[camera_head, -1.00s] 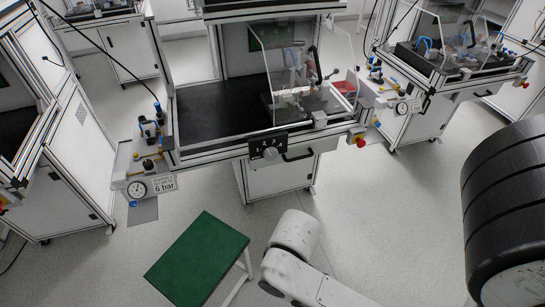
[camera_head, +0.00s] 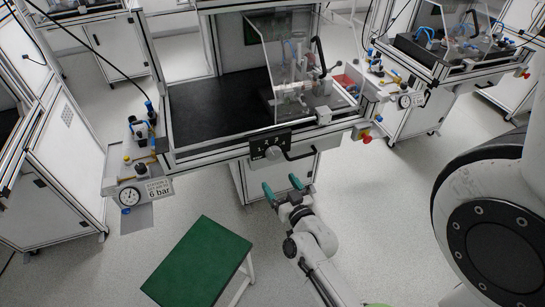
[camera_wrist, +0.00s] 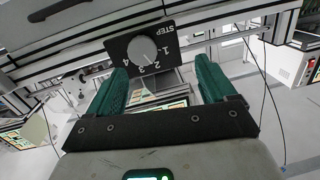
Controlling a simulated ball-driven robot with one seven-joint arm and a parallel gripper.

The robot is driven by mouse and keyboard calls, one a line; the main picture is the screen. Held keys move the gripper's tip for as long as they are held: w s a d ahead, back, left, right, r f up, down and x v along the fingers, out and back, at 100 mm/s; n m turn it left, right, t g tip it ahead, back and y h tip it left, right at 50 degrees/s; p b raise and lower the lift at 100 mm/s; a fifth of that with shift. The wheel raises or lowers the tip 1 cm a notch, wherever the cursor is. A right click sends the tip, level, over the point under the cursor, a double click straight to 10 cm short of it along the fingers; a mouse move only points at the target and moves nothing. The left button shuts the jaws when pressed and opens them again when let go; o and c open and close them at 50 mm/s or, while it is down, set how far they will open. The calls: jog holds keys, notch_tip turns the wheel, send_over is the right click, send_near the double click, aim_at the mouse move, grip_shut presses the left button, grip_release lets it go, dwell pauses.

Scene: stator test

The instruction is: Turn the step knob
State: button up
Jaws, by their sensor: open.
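The step knob (camera_head: 273,153) is a round light-grey knob on a black plate on the front edge of the workbench. In the wrist view the knob (camera_wrist: 142,50) sits on its plate, marked STEP with numbers, upside down, beyond and above the space between my fingers. A white pointer mark on it faces the numbers. My gripper (camera_head: 283,189) has two green fingers and stands below and in front of the knob in the head view. In the wrist view my gripper (camera_wrist: 166,85) is open and empty, its fingertips apart from the knob.
A black handle (camera_head: 299,154) is just right of the plate. A pressure gauge (camera_head: 129,196) is at the left. A green-topped stool (camera_head: 198,262) stands on the floor left of my arm. A clear guard (camera_head: 300,65) covers the fixture.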

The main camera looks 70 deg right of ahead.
aim_at(275, 156)
jog(key=shift+m+g+h, duration=0.4)
jog(key=shift+m+h, duration=0.2)
jog(key=shift+h, duration=0.3)
jog(key=x, duration=0.3)
jog(key=s+d+x, duration=0.1)
jog(key=x, duration=0.3)
jog(key=p+x, duration=0.1)
jog(key=x, duration=0.3)
jog(key=shift+s+d+r, duration=0.1)
jog(key=shift+s+d, duration=0.15)
jog(key=shift+s, duration=0.1)
jog(key=shift+c, duration=0.4)
jog(key=c, duration=1)
